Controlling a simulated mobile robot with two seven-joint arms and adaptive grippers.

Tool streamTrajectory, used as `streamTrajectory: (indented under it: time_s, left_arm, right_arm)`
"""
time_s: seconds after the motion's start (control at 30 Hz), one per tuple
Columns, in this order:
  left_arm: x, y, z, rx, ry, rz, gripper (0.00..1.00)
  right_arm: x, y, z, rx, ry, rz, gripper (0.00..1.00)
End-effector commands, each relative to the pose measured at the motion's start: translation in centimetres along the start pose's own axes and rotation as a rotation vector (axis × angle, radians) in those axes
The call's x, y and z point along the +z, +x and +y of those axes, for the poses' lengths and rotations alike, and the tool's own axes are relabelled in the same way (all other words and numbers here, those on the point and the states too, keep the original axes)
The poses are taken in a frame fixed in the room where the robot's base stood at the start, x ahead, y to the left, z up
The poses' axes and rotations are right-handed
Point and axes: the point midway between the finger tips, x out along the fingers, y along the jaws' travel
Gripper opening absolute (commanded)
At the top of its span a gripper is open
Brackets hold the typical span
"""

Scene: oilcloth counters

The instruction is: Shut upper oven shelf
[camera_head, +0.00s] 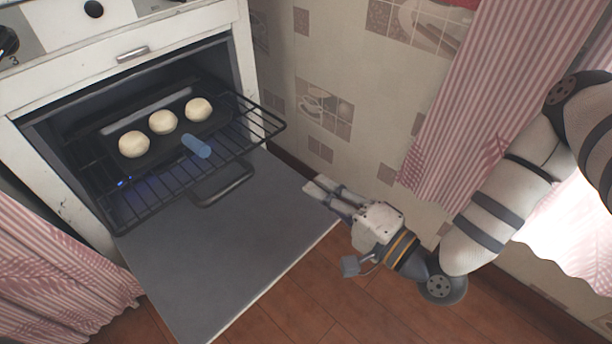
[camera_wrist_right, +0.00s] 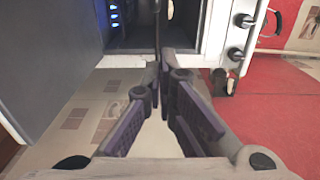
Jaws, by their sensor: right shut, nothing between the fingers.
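The upper oven shelf (camera_head: 262,116) is a black wire rack that sticks out of the open oven (camera_head: 130,75). A dark baking tray (camera_head: 215,117) with three pale dough balls (camera_head: 163,122) sits on it, towards the oven. My right gripper (camera_head: 318,188) is shut and empty, to the right of the shelf and apart from it, near the right edge of the lowered oven door (camera_head: 225,240). In the right wrist view its fingertips (camera_wrist_right: 165,72) meet in front of the oven opening. My left gripper is not in view.
A blue cylinder (camera_head: 196,145) shows at the tray's front edge. A dark handle-like bar (camera_head: 222,187) lies below the shelf's front. The tiled wall (camera_head: 345,130) and pink striped curtain (camera_head: 460,110) bound the right side. Brown floor (camera_head: 320,290) is clear in front.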

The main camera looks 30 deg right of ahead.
Motion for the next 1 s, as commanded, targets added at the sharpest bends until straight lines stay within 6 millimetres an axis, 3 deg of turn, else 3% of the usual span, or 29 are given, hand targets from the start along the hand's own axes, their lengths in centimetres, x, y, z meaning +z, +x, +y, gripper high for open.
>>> streamTrajectory:
  time_s: [0.6, 0.77, 1.0]
  left_arm:
    - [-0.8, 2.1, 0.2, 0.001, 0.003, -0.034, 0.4]
    - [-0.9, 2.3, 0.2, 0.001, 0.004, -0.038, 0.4]
    - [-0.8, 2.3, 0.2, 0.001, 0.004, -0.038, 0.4]
  right_arm:
    - [0.2, 11.9, 0.0, 0.004, -0.004, -0.005, 0.0]
    - [0.2, 13.3, -0.1, 0.005, -0.003, -0.005, 0.0]
    - [0.2, 13.5, -0.2, 0.005, -0.004, -0.004, 0.0]
